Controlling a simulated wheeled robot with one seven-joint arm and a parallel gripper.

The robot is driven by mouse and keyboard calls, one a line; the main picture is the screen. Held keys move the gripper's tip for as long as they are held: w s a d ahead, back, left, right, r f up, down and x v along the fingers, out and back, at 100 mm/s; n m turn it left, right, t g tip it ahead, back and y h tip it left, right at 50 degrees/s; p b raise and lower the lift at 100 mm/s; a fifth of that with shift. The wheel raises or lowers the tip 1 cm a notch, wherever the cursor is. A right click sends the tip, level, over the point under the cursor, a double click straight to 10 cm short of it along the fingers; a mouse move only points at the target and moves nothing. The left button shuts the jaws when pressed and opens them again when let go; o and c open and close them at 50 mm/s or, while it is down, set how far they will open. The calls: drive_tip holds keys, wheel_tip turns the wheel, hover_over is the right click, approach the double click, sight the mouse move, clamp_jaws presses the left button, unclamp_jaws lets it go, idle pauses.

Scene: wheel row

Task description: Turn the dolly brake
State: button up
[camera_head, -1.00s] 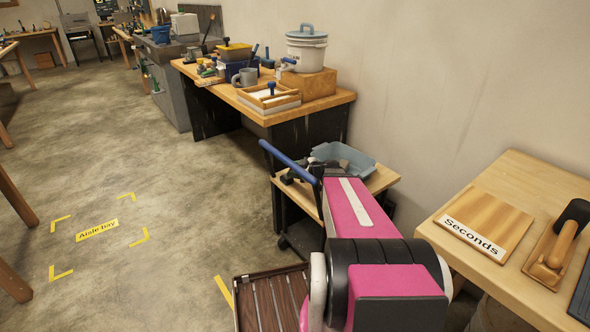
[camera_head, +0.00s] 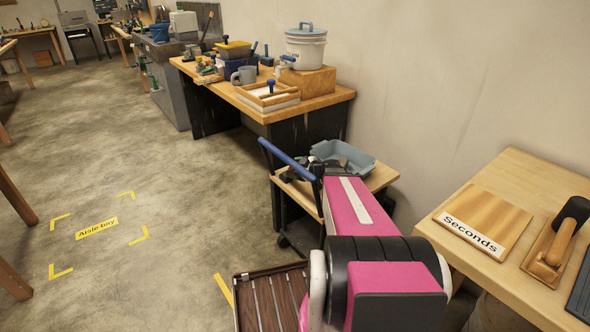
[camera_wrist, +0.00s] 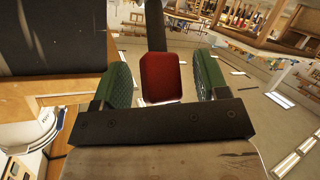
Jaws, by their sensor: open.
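The dolly is a small cart with a wooden top (camera_head: 382,178) and a slanted blue handle (camera_head: 283,152), at centre in the head view. In the wrist view, a red block-shaped piece (camera_wrist: 161,77), which looks like the brake's grip, stands at the end of a dark bar (camera_wrist: 155,25). My gripper (camera_wrist: 163,84) is open, with its green ridged pads on either side of the red piece. A gap shows by the right pad; whether the left pad touches cannot be told. My pink arm hides part of the cart and the brake in the head view.
A blue-grey tray (camera_head: 343,157) sits on the cart top. A workbench (camera_head: 232,92) with bins and a bucket (camera_head: 306,46) stands behind. A table with a "Seconds" board (camera_head: 484,221) is at right. The floor by the "Aisle bay" sign (camera_head: 97,229) is clear.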

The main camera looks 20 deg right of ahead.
drive_tip(key=v, duration=1)
drive_tip(key=shift+s+d, duration=0.2)
drive_tip(key=shift+a+r, duration=0.1)
